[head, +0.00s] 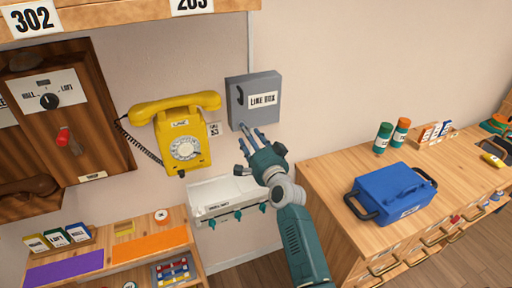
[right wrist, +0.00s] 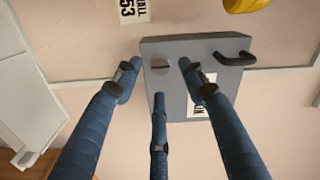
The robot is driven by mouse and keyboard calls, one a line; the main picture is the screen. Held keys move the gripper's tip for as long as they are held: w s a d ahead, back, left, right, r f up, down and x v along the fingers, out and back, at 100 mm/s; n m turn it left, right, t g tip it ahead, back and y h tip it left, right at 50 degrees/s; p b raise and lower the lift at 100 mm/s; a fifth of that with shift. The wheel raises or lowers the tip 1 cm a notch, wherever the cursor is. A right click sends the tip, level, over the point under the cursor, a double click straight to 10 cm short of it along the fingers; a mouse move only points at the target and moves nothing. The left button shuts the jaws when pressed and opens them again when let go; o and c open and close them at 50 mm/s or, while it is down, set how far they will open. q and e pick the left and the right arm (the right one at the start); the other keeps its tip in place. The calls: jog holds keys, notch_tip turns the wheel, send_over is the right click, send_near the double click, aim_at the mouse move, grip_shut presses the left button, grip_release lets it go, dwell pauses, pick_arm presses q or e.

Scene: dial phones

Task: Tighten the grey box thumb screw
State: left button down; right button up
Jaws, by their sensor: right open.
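The grey box (head: 262,88), labelled "LINE BOX", is fixed to the wall right of the yellow phone. In the right wrist view the grey box (right wrist: 178,45) fills the upper middle. A round slotted grey thumb screw (right wrist: 160,64) shows on its face there. In the head view the screw cannot be made out. My right gripper (head: 256,141) is just below and in front of the box's lower edge, empty. In the right wrist view its three fingers (right wrist: 158,80) are spread around the screw in the picture, open; contact cannot be told. My left gripper is out of view.
A yellow dial phone (head: 186,140) hangs left of the box. A white wall tray (head: 222,192) with teal knobs is below. A wooden cabinet (head: 335,195) on the right carries a blue case (head: 395,190). A low shelf (head: 70,248) stands at bottom left.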

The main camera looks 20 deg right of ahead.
jog(key=s, duration=0.7)
jog(key=shift+s+d, duration=0.15)
jog(key=shift+s, duration=0.2)
jog(key=s+a+f+n+g+b, duration=0.1)
jog(key=s+a+f+n+g, duration=0.35)
jog(key=f, duration=1.05)
jog(key=s+d+f+n+g+b, duration=0.15)
jog(key=s+f, duration=0.65)
jog(key=f, duration=0.8)
jog(key=s+a+f+n+g+b, duration=0.1)
jog(key=s+a+f+n+g, duration=0.35)
jog(key=f, duration=1.05)
jog(key=s+d+f+n+g+b, duration=0.1)
jog(key=s+d+f, duration=0.1)
jog(key=s+f, duration=0.7)
jog(key=s+d+f+g+b, duration=0.1)
jog(key=s+d+f+g, duration=0.1)
jog(key=s+f, duration=0.75)
jog(key=s+d+f+n+g, duration=0.1)
jog(key=s+d+f+n, duration=0.1)
jog(key=s, duration=0.9)
jog(key=s+d+f+n+g, duration=0.1)
jog(key=s+f+g, duration=0.1)
jog(key=s, duration=0.9)
jog(key=shift+s+d+n+h+b, duration=0.3)
jog(key=shift+d+n, duration=0.05)
jog(key=shift+d, duration=0.05)
jog(key=shift+f+g, duration=0.1)
jog(key=shift+g, duration=0.15)
